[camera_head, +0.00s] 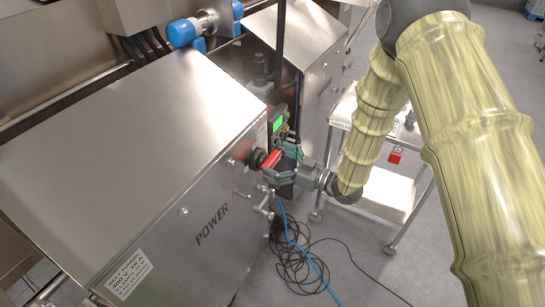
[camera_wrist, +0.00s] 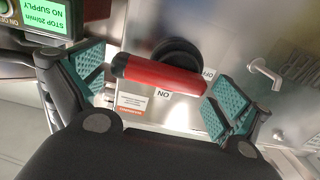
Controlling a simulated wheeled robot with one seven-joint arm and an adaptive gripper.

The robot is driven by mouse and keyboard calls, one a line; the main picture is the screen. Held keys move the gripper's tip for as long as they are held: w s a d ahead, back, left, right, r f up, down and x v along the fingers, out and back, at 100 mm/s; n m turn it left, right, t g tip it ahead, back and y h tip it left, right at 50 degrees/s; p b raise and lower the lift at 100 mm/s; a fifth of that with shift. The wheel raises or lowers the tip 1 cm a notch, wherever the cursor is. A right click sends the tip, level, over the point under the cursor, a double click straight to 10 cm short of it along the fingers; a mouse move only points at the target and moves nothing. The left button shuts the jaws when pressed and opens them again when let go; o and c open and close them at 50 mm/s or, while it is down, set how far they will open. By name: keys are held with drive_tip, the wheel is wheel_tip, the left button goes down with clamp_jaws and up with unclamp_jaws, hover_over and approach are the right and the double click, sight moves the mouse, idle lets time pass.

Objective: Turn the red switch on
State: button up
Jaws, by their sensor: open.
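The red switch handle (camera_head: 271,159) sits on a black round mount on the side of the steel cabinet marked POWER. In the wrist view the red handle (camera_wrist: 165,76), with a black end at left, lies across the picture in front of its black mount (camera_wrist: 176,52). An ON label (camera_wrist: 162,94) is just below the handle and an OFF label (camera_wrist: 208,73) is near its right end. My gripper (camera_wrist: 158,78) is open, its teal-padded fingers at either end of the handle. In the head view my gripper (camera_head: 279,165) is right at the switch; contact cannot be told.
A green display (camera_wrist: 45,18) reads "STOP 20/min NO SUPPLY". A metal latch (camera_wrist: 265,72) sticks out right of the switch. The steel cabinet (camera_head: 130,130) fills the left. A small trolley (camera_head: 385,190) with a red padlock (camera_head: 395,155) stands at right. Cables (camera_head: 300,265) lie on the floor.

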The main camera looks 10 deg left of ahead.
drive_tip(key=shift+w+a, duration=0.15)
drive_tip(key=shift+a, duration=0.55)
drive_tip(key=shift+c, duration=0.2)
drive_tip(key=c, duration=1.2)
drive_tip(key=shift+o, duration=0.2)
drive_tip(key=shift+d, duration=0.1)
